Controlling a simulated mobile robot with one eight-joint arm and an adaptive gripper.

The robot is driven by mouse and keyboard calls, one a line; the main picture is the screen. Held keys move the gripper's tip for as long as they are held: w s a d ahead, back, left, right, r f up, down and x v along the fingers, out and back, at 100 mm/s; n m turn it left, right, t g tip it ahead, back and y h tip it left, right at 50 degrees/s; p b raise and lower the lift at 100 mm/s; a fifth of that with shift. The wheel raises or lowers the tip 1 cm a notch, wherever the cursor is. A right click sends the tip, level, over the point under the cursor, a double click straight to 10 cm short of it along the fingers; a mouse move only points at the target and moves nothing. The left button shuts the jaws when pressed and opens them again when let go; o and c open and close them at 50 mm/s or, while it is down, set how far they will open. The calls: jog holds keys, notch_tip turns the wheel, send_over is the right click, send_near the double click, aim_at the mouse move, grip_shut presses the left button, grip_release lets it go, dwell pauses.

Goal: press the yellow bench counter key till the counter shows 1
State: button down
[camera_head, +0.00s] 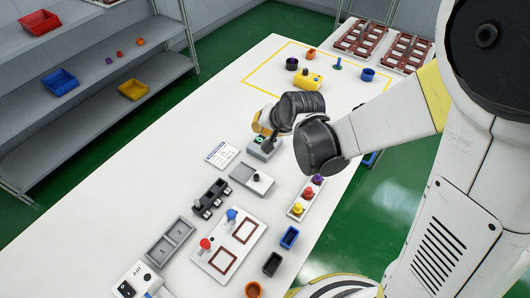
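The bench counter (265,153) is a small grey box on the white bench, near the middle of the view. Its small green display (259,139) shows what looks like a 0, but it is too small to read surely. My gripper (268,143) points down right over the counter, its dark fingertips at or just above the top. I cannot tell whether they touch it. The gripper hides part of the counter's top, and I cannot make out the yellow key. Whether the fingers are open or shut is not clear.
A white printed card (222,155) lies left of the counter. A grey plate with a black knob (252,179) is in front of it. A tray with coloured knobs (305,199) stands to the right. A yellow block (308,81) stands farther back; bare bench lies left of the gripper.

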jog(key=shift+f+b, duration=1.95)
jog(key=shift+f, duration=0.8)
jog(key=shift+f, duration=0.1)
jog(key=shift+f+b, duration=0.3)
jog(key=shift+b, duration=0.15)
jog(key=shift+f+b, duration=0.4)
jog(key=shift+b, duration=0.05)
jog(key=shift+r, duration=0.1)
jog(key=shift+r+p, duration=0.65)
jog(key=shift+r, duration=0.1)
jog(key=shift+r+p, duration=1.95)
jog(key=shift+r, duration=0.55)
